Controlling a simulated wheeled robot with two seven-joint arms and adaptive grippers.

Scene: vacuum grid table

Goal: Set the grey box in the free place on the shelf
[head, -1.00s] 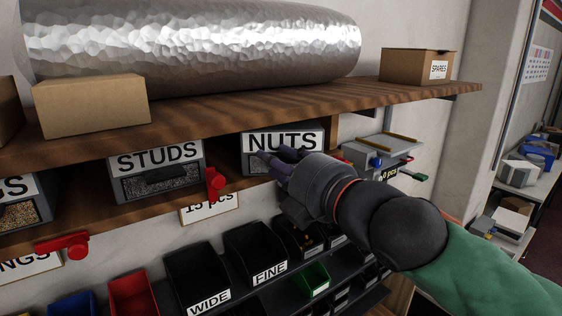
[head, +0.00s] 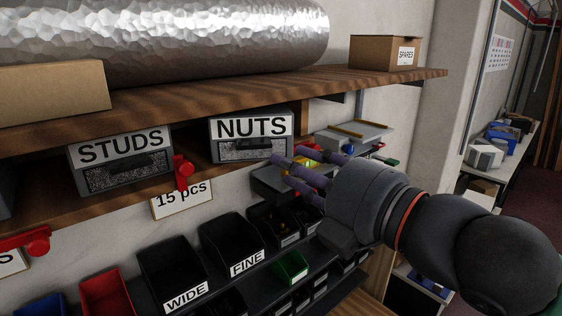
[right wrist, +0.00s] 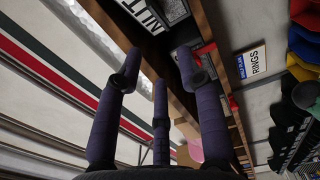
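The grey box labelled NUTS (head: 251,136) sits upright on the lower wooden shelf (head: 120,206), right of the grey box labelled STUDS (head: 119,162). A gap of bare shelf lies between the two boxes. My right gripper (head: 303,170) is open and empty, with its purple fingers spread just to the right of and below the NUTS box, apart from it. In the right wrist view the three fingers of my right gripper (right wrist: 160,66) are apart with nothing between them, and part of the NUTS box (right wrist: 174,10) shows at the top. My left gripper is not in view.
A metal roll (head: 170,38) and a cardboard box labelled SPARES (head: 386,53) lie on the upper shelf. Red clips (head: 183,172) stick out at the lower shelf's edge. Black bins (head: 232,246) stand below. A grey tray (head: 352,134) is behind my right gripper.

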